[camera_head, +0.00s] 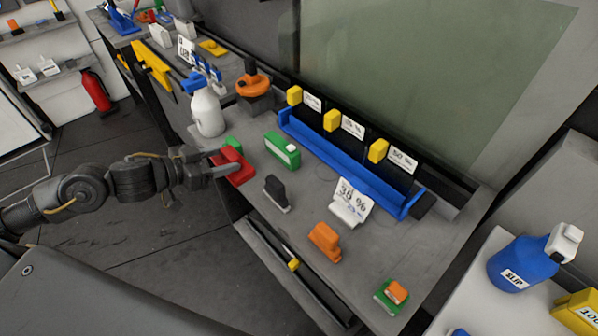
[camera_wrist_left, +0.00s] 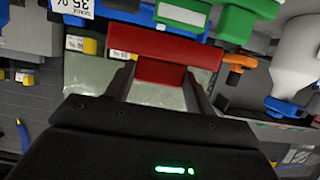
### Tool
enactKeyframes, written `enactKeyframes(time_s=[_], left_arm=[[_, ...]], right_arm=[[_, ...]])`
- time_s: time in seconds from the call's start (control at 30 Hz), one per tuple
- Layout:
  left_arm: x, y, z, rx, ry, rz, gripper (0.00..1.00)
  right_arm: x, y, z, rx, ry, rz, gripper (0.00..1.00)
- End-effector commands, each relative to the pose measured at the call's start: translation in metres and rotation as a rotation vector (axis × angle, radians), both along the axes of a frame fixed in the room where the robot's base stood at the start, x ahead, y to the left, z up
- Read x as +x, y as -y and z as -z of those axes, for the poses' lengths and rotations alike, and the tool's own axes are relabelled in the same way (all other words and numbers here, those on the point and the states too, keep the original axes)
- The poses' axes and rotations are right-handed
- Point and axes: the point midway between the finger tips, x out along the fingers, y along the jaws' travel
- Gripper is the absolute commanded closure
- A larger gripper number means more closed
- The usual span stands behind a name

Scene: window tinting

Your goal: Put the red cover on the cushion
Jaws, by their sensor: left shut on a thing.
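The red cover (camera_head: 236,168) is a blocky piece at the table's near-left edge. My left gripper (camera_head: 226,166) is shut on it; in the left wrist view the cover (camera_wrist_left: 165,45) spans the two fingers. I cannot tell whether it touches the table. A small green piece (camera_head: 233,143) shows just behind the cover. A green block with a white part (camera_head: 283,150) stands to its right, apart from it. I cannot tell for certain which thing is the cushion. My right gripper is not in view.
A white bottle (camera_head: 207,112) stands close behind the left gripper. A black piece (camera_head: 276,192), an orange piece (camera_head: 324,241) and a "35 %" sign (camera_head: 352,199) stand on the table to the right. A blue trough (camera_head: 345,160) runs below the window. Grey tabletop lies bare between them.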

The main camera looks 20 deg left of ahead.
Motion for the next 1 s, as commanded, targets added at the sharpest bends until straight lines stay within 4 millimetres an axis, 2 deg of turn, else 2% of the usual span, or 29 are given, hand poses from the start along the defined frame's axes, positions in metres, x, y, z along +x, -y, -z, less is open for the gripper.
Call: enactKeyframes(time_s=[0.1, 0.23, 0.37, 0.57, 0.6, 0.8, 1.0], left_arm=[[-0.001, -0.003, 0.001, 0.0, -0.001, -0.008, 0.69], [0.01, -0.002, 0.004, -0.003, 0.002, -0.016, 0.69], [0.036, 0.006, 0.013, -0.006, 0.004, -0.016, 0.69], [0.087, 0.024, 0.037, -0.004, 0.0, -0.012, 0.69], [0.093, 0.026, 0.048, -0.003, -0.004, -0.012, 0.69], [0.118, 0.034, 0.082, -0.001, -0.004, -0.01, 0.69], [0.127, 0.037, 0.094, 0.002, 0.0, -0.008, 0.69]], right_arm=[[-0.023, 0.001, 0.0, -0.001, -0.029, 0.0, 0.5], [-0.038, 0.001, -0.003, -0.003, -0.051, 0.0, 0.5], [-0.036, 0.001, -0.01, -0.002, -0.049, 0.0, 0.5], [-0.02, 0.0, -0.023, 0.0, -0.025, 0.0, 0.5], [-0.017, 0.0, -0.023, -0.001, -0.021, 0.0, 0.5], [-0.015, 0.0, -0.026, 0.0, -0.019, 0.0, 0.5], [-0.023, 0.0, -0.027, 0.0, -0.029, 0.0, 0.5]])
